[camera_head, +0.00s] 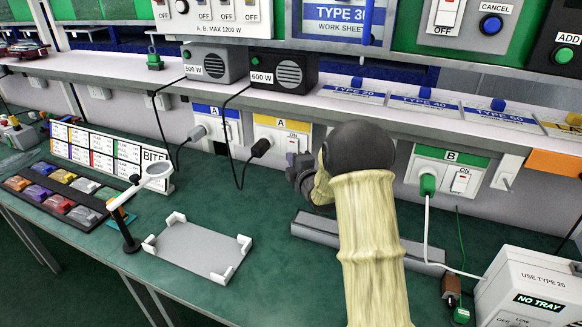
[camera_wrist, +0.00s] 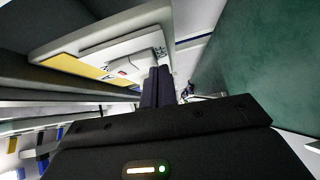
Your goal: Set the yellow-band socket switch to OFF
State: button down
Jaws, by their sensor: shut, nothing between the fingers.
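The yellow-band socket (camera_head: 268,131), marked A, is on the upright panel behind the bench in the head view. A dark plug (camera_head: 261,147) sits in its left part. Its white switch (camera_head: 293,143) is at the right with ON printed above it. My gripper (camera_head: 297,165) is just below and in front of the switch, partly hidden by my arm. My gripper fingers (camera_wrist: 157,86) are shut and empty, close beside the switch; contact cannot be told.
A blue-band socket (camera_head: 212,112) is to the left and a green-band socket (camera_head: 446,158) to the right. A shelf (camera_head: 200,70) with two heater-like boxes overhangs above. A white tray frame (camera_head: 196,250) lies on the green bench, and a grey bar (camera_head: 318,232) lies below my arm.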

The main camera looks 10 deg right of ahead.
jog(key=shift+w+d+f+n+t+b, duration=0.15)
jog(key=shift+f+n+t+b, duration=0.4)
jog(key=shift+b, duration=2.25)
jog(key=shift+r+b, duration=0.3)
jog(key=shift+f, duration=0.1)
jog(key=shift+s+a+f+b, duration=0.1)
jog(key=shift+s+a+b, duration=0.1)
jog(key=shift+b, duration=0.25)
jog(key=s+b, duration=0.3)
jog(key=s, duration=0.9)
jog(key=shift+s+f, duration=0.15)
jog(key=shift+s, duration=0.25)
